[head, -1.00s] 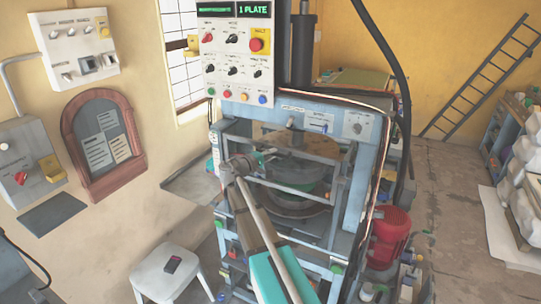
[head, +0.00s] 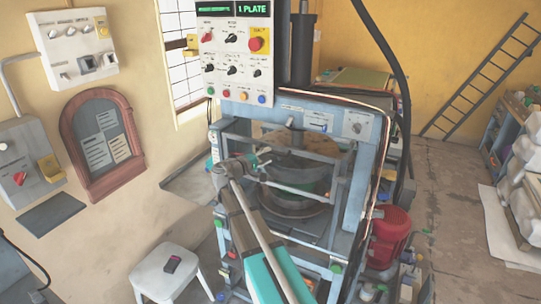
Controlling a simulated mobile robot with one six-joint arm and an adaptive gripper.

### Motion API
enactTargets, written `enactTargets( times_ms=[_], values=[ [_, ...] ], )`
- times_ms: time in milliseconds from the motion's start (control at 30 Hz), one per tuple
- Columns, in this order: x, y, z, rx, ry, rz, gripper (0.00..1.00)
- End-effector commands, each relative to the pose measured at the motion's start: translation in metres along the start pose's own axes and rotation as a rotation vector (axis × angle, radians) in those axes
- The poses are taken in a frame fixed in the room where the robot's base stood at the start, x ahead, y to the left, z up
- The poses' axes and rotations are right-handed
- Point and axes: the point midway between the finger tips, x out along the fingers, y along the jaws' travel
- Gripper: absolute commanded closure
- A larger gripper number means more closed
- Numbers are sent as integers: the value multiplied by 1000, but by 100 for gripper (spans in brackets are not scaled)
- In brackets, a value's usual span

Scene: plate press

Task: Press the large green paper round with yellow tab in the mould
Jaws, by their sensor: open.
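The press (head: 372,165) stands in the middle of the head view. Its round dark mould (head: 290,208) shows behind a grey barred guard (head: 338,205), under a tan round upper part (head: 322,146). A little green shows inside the mould area, partly behind the bars; I cannot tell whether it is the large green paper round. No yellow tab can be made out. My gripper (head: 262,158) is at the front left of the press, by the guard's upper bars. It is open, small in view, and I cannot tell whether it touches the guard.
The control panel (head: 236,55) above the press reads "1 PLATE". A white stool (head: 168,272) with a small dark object stands at the lower left. A red motor (head: 391,238) is at the press's right. Open floor (head: 452,210) lies farther right.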

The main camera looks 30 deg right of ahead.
Motion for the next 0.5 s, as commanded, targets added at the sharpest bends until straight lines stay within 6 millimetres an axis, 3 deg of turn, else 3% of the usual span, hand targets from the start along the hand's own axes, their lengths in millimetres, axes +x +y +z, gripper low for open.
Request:
enactTargets(
  times_ms=[500],
  values=[
    [-77, 0, 1, 0, 0, -1, 49]
  ],
)
